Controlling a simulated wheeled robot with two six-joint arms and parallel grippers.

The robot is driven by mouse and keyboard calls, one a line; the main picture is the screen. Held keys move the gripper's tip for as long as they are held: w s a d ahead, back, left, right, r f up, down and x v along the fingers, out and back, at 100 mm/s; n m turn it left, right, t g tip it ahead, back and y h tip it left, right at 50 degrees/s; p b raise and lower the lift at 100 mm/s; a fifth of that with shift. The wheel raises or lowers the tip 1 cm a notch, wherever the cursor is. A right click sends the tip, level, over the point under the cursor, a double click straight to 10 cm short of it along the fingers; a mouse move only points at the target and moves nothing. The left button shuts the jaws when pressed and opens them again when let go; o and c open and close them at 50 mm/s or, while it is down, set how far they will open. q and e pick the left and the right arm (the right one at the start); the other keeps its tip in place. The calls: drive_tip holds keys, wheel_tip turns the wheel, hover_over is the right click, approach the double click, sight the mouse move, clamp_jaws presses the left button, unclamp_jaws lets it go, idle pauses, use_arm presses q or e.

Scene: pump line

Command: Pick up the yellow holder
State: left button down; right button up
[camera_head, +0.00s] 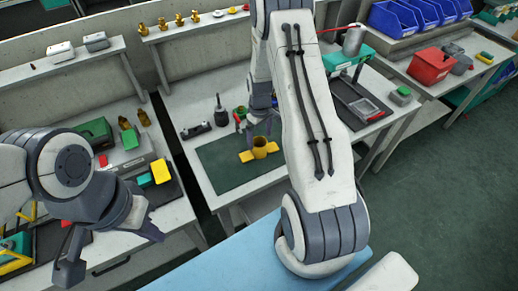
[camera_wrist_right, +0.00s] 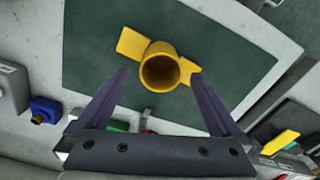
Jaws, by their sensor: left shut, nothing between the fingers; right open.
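The yellow holder (camera_head: 260,149), a short upright round cup with a flat flange on each side, stands on the dark green mat (camera_head: 222,168). It also shows in the right wrist view (camera_wrist_right: 160,66), seen from above with its opening facing the camera. My right gripper (camera_wrist_right: 160,75) is open, one finger on each side of the cup, with no clear contact. In the head view my right gripper (camera_head: 260,118) is partly hidden by my arm, just behind and above the holder. My left gripper (camera_head: 152,232) is shut and empty at the lower left, far from the holder.
A black tool (camera_head: 221,112) on the bench and a black strip with fittings (camera_head: 195,130) lie left of the mat. Brass fittings (camera_head: 180,20) line the rear shelf. A black tray (camera_head: 357,99) is at right. The mat's front part is clear.

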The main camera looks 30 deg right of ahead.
sight(259, 143)
drive_tip(key=shift+w+a+f+p, duration=0.1)
drive_tip(key=shift+f+p, duration=0.4)
drive_tip(key=shift+f, duration=1.4)
drive_tip(key=c, duration=1.5)
drive_tip(key=shift+r, duration=0.1)
